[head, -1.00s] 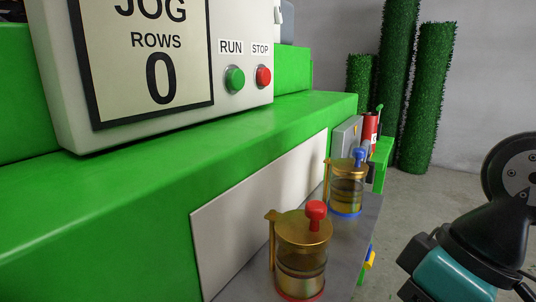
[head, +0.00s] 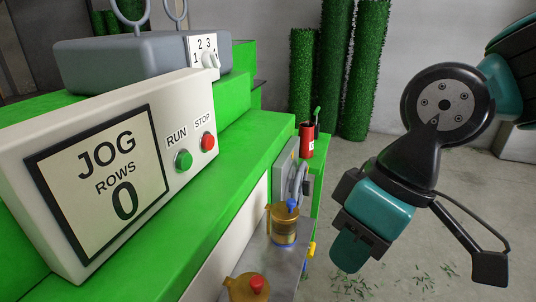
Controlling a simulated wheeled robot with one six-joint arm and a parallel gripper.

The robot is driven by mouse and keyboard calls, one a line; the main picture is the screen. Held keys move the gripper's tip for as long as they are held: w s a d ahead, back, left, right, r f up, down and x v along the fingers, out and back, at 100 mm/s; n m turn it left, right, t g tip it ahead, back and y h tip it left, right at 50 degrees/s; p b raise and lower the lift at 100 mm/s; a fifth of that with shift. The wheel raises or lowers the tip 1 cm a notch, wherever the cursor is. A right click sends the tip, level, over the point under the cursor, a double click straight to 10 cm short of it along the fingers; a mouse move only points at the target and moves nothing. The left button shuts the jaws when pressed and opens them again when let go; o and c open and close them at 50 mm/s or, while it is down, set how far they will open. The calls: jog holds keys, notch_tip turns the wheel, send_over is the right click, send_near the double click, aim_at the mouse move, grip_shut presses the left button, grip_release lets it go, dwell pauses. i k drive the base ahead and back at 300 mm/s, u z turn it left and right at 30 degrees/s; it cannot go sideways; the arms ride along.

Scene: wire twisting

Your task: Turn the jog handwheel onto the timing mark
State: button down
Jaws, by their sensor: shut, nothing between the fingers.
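A grey ring-shaped part (head: 301,181), which looks like the jog handwheel seen nearly edge-on, stands by a grey box at the end of the green machine. Its timing mark cannot be made out. The display panel (head: 105,172) reads JOG, ROWS 0. My gripper (head: 350,250) hangs at the right, pointing down, in front of and to the right of the wheel, apart from it. It is shut and empty; its fingertips are hard to see.
Two brass-topped glass oilers, one with a blue knob (head: 284,222) and one with a red knob (head: 247,288), stand on a grey ledge. A red canister (head: 306,140) stands behind. Green RUN (head: 183,160) and red STOP (head: 208,141) buttons are on the panel. Floor at right is open.

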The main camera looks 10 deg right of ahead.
aim_at(299, 186)
jog(key=k, duration=0.5)
jog(key=z, duration=1.4)
jog(key=i, duration=0.7)
jog(key=u, duration=1.55)
